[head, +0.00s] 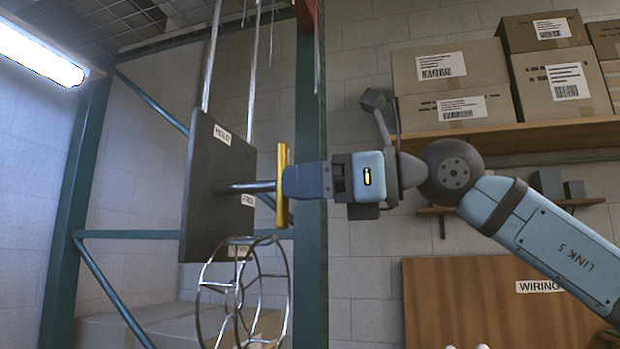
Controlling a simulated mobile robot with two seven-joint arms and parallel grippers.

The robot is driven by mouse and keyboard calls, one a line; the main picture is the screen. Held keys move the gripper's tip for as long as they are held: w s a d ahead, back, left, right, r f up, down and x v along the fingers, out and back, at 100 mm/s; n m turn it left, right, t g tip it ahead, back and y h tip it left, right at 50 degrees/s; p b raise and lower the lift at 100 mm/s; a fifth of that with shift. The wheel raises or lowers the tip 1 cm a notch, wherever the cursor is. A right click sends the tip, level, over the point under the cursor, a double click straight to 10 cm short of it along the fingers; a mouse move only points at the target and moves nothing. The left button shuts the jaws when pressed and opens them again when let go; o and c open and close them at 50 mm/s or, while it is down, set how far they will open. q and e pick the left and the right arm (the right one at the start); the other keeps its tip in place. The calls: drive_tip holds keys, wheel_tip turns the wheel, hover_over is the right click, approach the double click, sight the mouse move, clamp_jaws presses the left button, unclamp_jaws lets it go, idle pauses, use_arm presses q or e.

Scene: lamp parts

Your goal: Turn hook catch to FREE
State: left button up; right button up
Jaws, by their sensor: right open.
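The hook catch has a dark square plate (205,200) seen at a slant, with a HOLD label near its top and a partly hidden FREE label lower down at its right edge. A metal shaft sticks out of the plate to a yellow bar handle (282,160), which stands nearly upright. My right gripper (284,182) is level at the handle's middle, pointing left. Its fingers are open and overlap the bar in view; I cannot tell whether they touch it. My left gripper is not in view.
A round wire frame (241,295) hangs just below the plate. Thin metal rods (212,60) run up above it. Teal rack posts (75,200) stand around. A wooden shelf with cardboard boxes (450,70) and a WIRING board (480,300) are on the right wall.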

drive_tip(key=c, duration=0.9)
